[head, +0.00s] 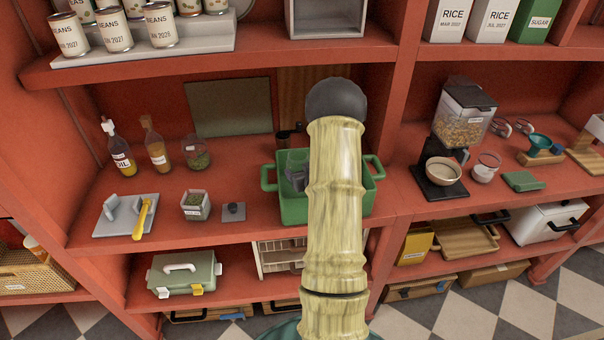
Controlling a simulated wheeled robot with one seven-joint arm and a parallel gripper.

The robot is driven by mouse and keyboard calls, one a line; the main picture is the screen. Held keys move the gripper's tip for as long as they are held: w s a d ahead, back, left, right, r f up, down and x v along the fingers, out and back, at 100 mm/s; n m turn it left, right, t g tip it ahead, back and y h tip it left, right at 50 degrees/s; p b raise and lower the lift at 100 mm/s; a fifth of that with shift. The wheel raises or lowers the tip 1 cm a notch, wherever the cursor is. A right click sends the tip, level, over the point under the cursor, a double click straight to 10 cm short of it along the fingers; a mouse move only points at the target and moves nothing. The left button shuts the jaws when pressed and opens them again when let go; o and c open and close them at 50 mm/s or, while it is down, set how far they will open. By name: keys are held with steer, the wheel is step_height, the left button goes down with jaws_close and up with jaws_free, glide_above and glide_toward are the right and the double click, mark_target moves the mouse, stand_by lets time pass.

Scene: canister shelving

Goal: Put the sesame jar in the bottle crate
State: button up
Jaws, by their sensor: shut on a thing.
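The green bottle crate (294,211) stands on the middle shelf, with a handle at each side. My arm crosses in front of it and hides much of its inside and front. My gripper (297,178) shows only in part, as dark grey pieces at the crate's opening, left of my arm. It is shut on a clear, greyish jar (298,157), seen over the crate's opening. Its label and contents cannot be read, so I cannot confirm that it is the sesame jar. I cannot tell whether it touches the crate floor.
Dark containers (283,138) stand behind the crate. A divider (394,150) rises to its right.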

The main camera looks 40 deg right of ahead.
steer(key=shift+d+f, duration=0.1)
steer(key=shift+f, duration=0.75)
steer(key=shift+f+b, duration=0.6)
steer(key=shift+f, duration=0.05)
steer(key=o, duration=1.1)
steer(key=shift+o, duration=0.2)
steer(key=shift+s+r+p, duration=0.15)
steer(key=shift+r+p, duration=0.65)
steer(key=shift+p, duration=0.05)
steer(key=b+v, duration=0.3)
steer(key=v, duration=0.8)
steer(key=shift+s+b, duration=0.3)
steer(key=shift+b, duration=0.1)
steer(key=shift+s, duration=0.1)
